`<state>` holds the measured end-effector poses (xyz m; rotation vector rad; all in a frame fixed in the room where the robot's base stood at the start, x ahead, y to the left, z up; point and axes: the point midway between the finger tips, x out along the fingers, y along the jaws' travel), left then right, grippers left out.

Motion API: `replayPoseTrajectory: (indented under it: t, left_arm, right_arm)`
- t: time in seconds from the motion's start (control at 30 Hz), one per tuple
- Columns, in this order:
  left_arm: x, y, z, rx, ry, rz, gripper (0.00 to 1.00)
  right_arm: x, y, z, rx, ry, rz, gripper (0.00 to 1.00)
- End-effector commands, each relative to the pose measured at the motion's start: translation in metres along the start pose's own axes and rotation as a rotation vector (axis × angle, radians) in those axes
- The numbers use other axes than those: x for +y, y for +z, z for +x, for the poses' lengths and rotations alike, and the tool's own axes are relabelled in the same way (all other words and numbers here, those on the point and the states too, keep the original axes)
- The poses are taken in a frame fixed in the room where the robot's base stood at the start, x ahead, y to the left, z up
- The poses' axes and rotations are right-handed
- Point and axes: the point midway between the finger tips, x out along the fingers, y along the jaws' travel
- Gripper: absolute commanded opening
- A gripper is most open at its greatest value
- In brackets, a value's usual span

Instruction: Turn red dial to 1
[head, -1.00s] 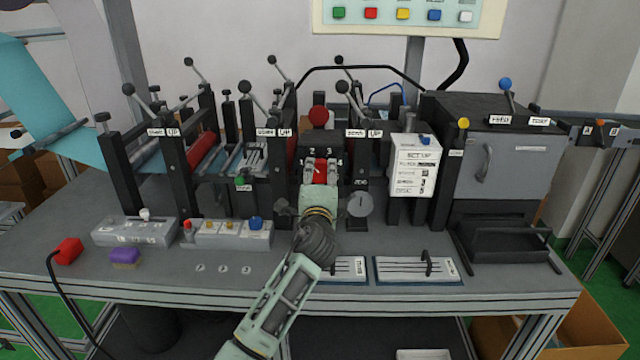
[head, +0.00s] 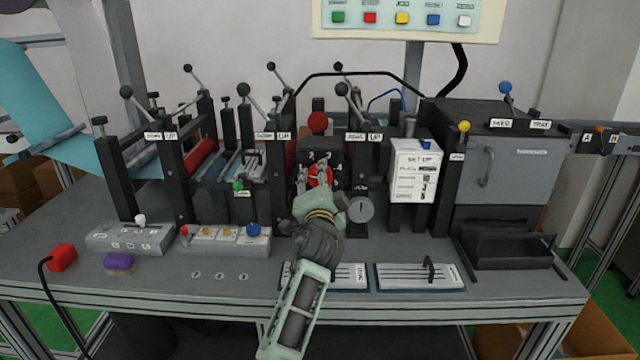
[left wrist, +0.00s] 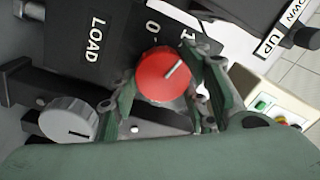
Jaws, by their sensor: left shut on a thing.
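The red dial (head: 321,176) sits on the black machine block at the middle of the bench. In the left wrist view the dial (left wrist: 160,76) shows a white pointer line aimed up and right, closer to the printed 1 than to the 0. My left gripper (head: 313,172) is at the dial, with a finger on each side. In the left wrist view its green fingers flank the dial, shut on it. The finger on the right hides part of the panel beside the 1. My right gripper is not in view.
A grey dial (head: 361,209) is just right of my gripper; it shows in the left wrist view (left wrist: 68,120) near the LOAD label. Black lever posts stand around the block. A white set-up card (head: 415,172) stands to the right. Button boxes (head: 228,236) are at left.

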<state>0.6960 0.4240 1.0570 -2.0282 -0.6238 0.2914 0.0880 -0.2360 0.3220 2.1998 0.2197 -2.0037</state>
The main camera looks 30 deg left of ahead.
Motion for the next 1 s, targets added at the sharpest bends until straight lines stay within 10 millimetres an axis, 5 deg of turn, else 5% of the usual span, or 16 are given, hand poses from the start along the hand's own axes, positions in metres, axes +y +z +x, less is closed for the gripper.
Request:
replayPoseTrajectory:
  t: [0.37,0.4,0.6,1.0]
  left_arm:
    - [0.0053,0.0016,-0.0005,-0.004,0.01,-0.004,0.17]
    - [0.0053,0.0015,-0.0006,-0.004,0.01,-0.004,0.44]
    - [0.0039,0.0011,-0.0004,-0.003,0.007,-0.004,0.6]
    - [0.002,0.0003,-0.006,-0.001,0.003,-0.003,0.6]
  right_arm:
    - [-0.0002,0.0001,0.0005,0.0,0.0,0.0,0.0]
    - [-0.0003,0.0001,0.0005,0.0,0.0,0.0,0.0]
    - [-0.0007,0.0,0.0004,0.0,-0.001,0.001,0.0]
    - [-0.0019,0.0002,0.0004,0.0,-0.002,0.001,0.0]
